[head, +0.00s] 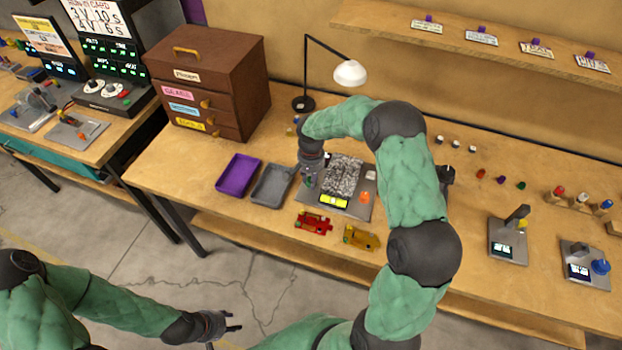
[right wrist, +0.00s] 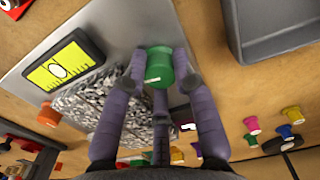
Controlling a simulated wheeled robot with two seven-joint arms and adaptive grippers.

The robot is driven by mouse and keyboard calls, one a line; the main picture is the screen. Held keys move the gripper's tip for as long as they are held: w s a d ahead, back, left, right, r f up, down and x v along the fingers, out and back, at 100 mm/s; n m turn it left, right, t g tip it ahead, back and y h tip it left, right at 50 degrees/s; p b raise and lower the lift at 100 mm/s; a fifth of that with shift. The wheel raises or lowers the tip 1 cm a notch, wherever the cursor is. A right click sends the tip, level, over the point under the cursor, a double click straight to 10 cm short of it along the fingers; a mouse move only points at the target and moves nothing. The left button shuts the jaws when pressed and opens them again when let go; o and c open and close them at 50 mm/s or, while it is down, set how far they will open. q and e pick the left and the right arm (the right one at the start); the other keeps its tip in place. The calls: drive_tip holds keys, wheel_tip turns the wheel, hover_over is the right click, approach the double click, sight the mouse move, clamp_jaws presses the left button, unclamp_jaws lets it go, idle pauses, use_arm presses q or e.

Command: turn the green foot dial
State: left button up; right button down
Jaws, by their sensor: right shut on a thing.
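The green foot dial (right wrist: 158,66) shows in the right wrist view at the edge of a grey metal plate (right wrist: 118,48). In the head view my right gripper (head: 309,180) is at the left side of the plate (head: 361,210), and the dial is mostly hidden there. On the plate are a yellow level display (head: 333,201), a speckled grey patch (head: 343,172) and an orange knob (head: 368,197). My left gripper (head: 232,326) is open and empty, over the floor in front of the bench.
A purple tray (head: 239,175) and a grey tray (head: 271,185) lie left of the plate. A red car (head: 313,222) and a yellow car (head: 360,238) lie in front. A lamp (head: 350,73) and a brown drawer cabinet (head: 208,75) stand behind.

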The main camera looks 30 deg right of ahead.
drive_tip(key=c, duration=1)
unclamp_jaws()
drive_tip(key=shift+r, duration=0.1)
wheel_tip(320, 180, up, 12)
drive_tip(key=shift+f, duration=0.1)
